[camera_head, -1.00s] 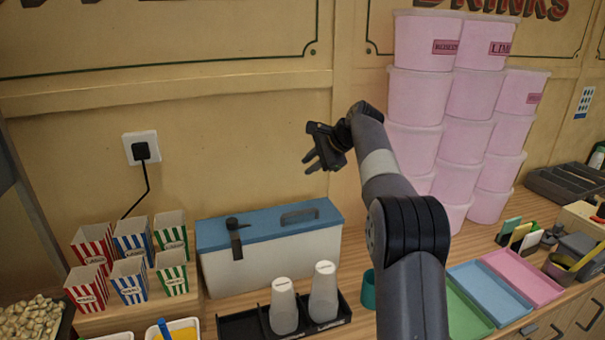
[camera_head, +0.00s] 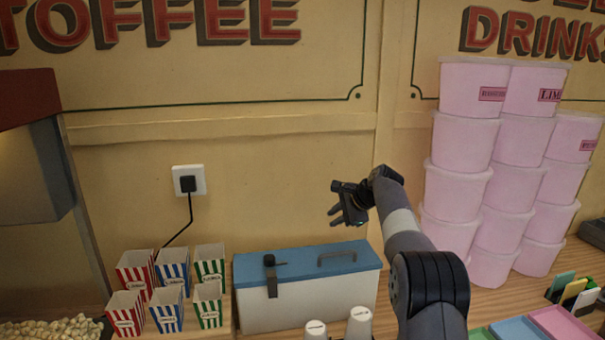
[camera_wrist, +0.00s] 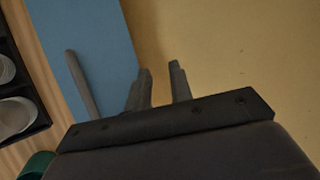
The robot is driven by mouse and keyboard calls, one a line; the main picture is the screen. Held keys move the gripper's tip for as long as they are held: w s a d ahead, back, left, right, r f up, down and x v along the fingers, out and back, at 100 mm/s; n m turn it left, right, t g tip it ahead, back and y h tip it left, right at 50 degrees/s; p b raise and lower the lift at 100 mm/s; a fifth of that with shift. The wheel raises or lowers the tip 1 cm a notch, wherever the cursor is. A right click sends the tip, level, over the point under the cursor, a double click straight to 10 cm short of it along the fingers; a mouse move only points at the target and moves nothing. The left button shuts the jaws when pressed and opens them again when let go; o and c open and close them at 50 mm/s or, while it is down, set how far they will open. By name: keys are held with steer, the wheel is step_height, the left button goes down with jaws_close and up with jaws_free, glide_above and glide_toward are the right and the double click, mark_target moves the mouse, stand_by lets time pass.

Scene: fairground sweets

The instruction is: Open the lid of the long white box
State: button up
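The long white box (camera_head: 330,303) stands on the counter against the wall in the head view. Its blue lid (camera_head: 300,264) lies flat and closed on top. The lid has a grey bar handle (camera_head: 337,256) on its right part and a dark latch (camera_head: 271,280) hanging over the front at the left. In the wrist view the blue lid (camera_wrist: 95,40) and its handle (camera_wrist: 82,85) are at the left. My gripper (camera_head: 337,214) is in the air above the right part of the lid, touching nothing. Its two fingers (camera_wrist: 160,78) are apart with nothing between them.
Striped cartons (camera_head: 167,290) stand left of the box. White-capped cups (camera_head: 316,330) stand close in front of it. Pink tubs (camera_head: 465,165) are stacked at the right, near my arm. A plug in a wall socket (camera_head: 189,180) has a hanging cable. The space above the lid is clear.

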steer(key=x, duration=0.2)
steer(key=shift+w+a+f, duration=0.15)
steer(key=shift+a+f, duration=0.05)
steer(key=shift+f, duration=0.1)
steer(key=shift+r, duration=0.1)
stand_by(0.3)
